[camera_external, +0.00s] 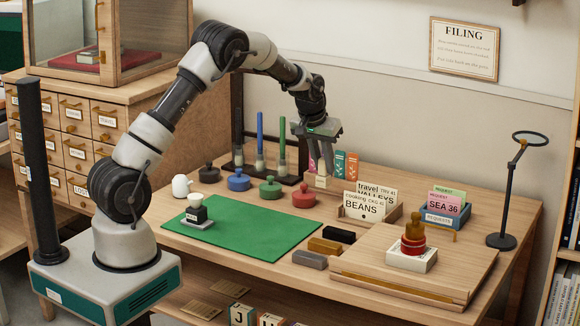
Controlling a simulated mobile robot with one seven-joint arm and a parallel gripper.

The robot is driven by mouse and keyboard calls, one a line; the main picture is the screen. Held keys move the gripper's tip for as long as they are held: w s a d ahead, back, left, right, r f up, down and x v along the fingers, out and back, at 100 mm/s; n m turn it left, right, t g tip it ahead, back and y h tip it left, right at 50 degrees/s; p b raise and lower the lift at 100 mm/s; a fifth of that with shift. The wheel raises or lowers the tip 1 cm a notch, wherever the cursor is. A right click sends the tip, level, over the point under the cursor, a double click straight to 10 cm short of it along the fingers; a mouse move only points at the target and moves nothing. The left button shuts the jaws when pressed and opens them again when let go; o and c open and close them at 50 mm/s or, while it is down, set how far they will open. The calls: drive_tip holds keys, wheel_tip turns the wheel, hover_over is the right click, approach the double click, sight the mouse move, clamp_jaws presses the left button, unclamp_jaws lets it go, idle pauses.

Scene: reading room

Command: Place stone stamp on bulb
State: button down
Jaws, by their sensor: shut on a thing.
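My gripper (322,168) is shut on a small pale block, seemingly the stone stamp (321,183). It holds the block upright at the back middle of the desk, just behind the card holder. Whether the block touches the desk cannot be told. No thing is plainly a bulb. A rounded amber and red piece (414,238) stands on a white block on the wooden board at right. A small white rounded pot (181,187) stands at the desk's left.
Several round coloured pots, including a red one (304,195), line the back of the green mat (250,232). Dark and tan bars (325,246) lie by the wooden board (390,278). A magnifier stand (503,240) is far right.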

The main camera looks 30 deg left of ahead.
drive_tip(key=shift+a+r, duration=0.15)
drive_tip(key=shift+r, duration=0.65)
drive_tip(key=s+a+r+n+g+y+p, duration=0.2)
drive_tip(key=s+a+r+n+p, duration=0.2)
drive_tip(key=s+a+n+p, duration=0.65)
drive_tip(key=s+a+r+n+g+y+p, duration=0.3)
drive_tip(key=s+a+r+n+p, duration=0.3)
drive_tip(key=s+a, duration=0.75)
drive_tip(key=n+b, duration=0.1)
drive_tip(key=n, duration=0.1)
hover_over(196, 196)
drive_tip(key=shift+m+h, duration=0.25)
drive_tip(key=shift+h, duration=0.05)
drive_tip(key=shift+f, duration=5.5)
drive_tip(key=shift+f, duration=0.15)
drive_tip(key=c, duration=2)
unclamp_jaws()
drive_tip(key=o, duration=0.4)
